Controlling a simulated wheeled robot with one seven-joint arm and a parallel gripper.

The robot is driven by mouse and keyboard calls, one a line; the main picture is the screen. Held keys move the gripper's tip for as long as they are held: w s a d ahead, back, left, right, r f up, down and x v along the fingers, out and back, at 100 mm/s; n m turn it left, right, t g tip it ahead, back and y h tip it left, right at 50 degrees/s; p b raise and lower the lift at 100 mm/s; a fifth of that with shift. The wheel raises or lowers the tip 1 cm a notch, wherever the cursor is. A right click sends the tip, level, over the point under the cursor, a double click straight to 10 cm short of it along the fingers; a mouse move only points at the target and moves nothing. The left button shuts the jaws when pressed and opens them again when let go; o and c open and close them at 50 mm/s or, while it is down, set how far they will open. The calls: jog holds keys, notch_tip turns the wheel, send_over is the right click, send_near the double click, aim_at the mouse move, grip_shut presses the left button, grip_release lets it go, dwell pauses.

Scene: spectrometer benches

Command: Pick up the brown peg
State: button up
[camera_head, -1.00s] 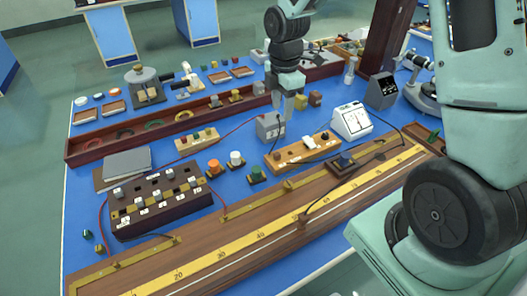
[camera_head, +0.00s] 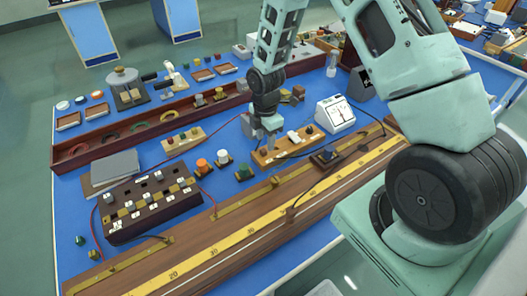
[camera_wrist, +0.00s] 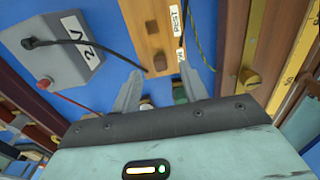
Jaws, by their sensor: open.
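My gripper (camera_head: 269,134) is open, pointing down over the left end of a light wooden board (camera_head: 297,150). In the wrist view, the two grey fingers (camera_wrist: 160,84) stand apart with nothing between them, near the end of that same board (camera_wrist: 134,25). A small brown peg-like piece (camera_wrist: 160,62) is on the board just beyond the fingertips. A similar brown piece (camera_wrist: 152,27) is farther along it. I cannot tell which is the brown peg.
A grey box marked 2 V (camera_wrist: 68,48) stands left of the fingers in the wrist view, with a black lead. Orange (camera_head: 202,165), white (camera_head: 223,157) and green (camera_head: 243,172) knobs are nearby. A long scale board (camera_head: 250,238) runs in front. A white meter (camera_head: 336,115) stands right.

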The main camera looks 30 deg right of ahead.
aim_at(265, 149)
jog(key=shift+a+f+p, duration=0.1)
jog(key=shift+f+p, duration=0.5)
jog(key=shift+f, duration=1.55)
grip_shut()
jog(key=shift+w+r, duration=0.1)
jog(key=shift+r, duration=0.05)
